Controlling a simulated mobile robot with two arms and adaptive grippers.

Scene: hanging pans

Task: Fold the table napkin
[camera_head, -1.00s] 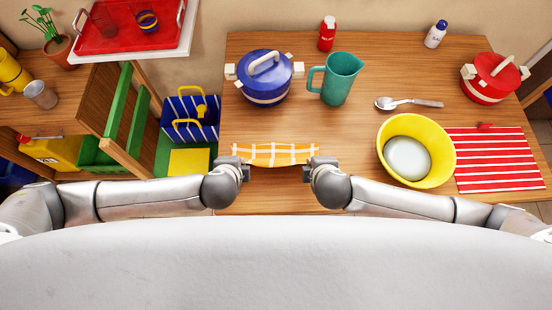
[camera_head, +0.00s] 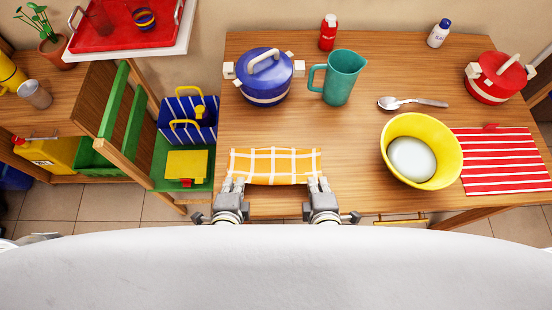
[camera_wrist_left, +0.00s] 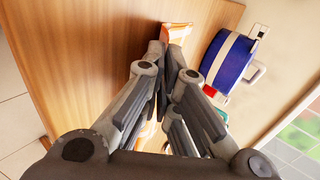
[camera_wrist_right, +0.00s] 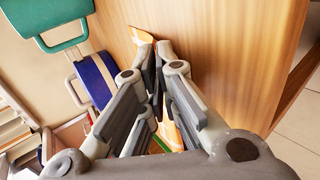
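The table napkin (camera_head: 273,165), orange-yellow with white checks, is at the near left part of the wooden table in the head view. It is spread as a wide band, and its near edge sags slightly between my grippers. My left gripper (camera_head: 233,184) is at its near left corner and appears shut on the cloth. My right gripper (camera_head: 317,184) is at its near right corner and also appears shut on the cloth. Orange cloth shows at the fingertips in the left wrist view (camera_wrist_left: 176,32) and the right wrist view (camera_wrist_right: 140,37). The fingers hide the pinched corners.
A blue pot (camera_head: 264,84) and a green jug (camera_head: 343,70) stand behind the napkin. A yellow bowl (camera_head: 439,128), a spoon (camera_head: 410,103), a striped red cloth (camera_head: 507,174) and a red pot (camera_head: 490,88) are to the right. The table (camera_head: 350,170) is clear just right of the napkin.

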